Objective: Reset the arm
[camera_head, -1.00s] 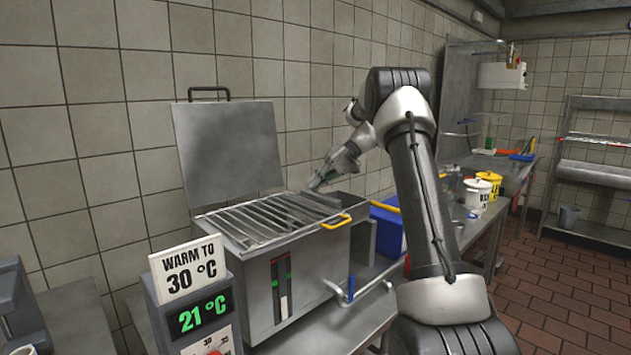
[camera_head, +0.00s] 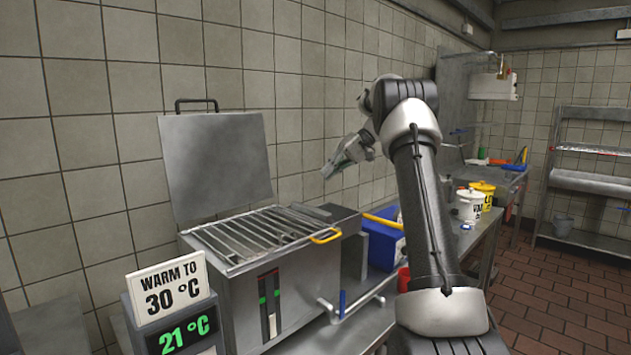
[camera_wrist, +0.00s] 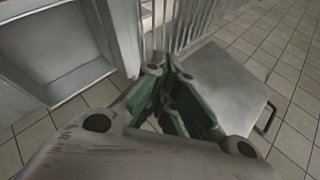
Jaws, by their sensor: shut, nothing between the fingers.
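My gripper (camera_head: 330,172) is raised above the right end of the steel warming box, apart from it, and points left and downward. It is shut and empty. In the wrist view its green-padded fingers (camera_wrist: 160,75) are together, with part of the rack bars and the open lid (camera_wrist: 215,85) beyond them. My arm stands at the middle right of the head view, bent at the top.
The steel box (camera_head: 290,285) has its lid (camera_head: 217,165) open and a barred rack (camera_head: 255,235) on top with a yellow handle (camera_head: 326,236). A sign (camera_head: 168,288) reads "WARM TO 30 °C"; the display (camera_head: 183,333) reads 21 °C. A blue bin (camera_head: 382,240) and buckets (camera_head: 469,205) stand right.

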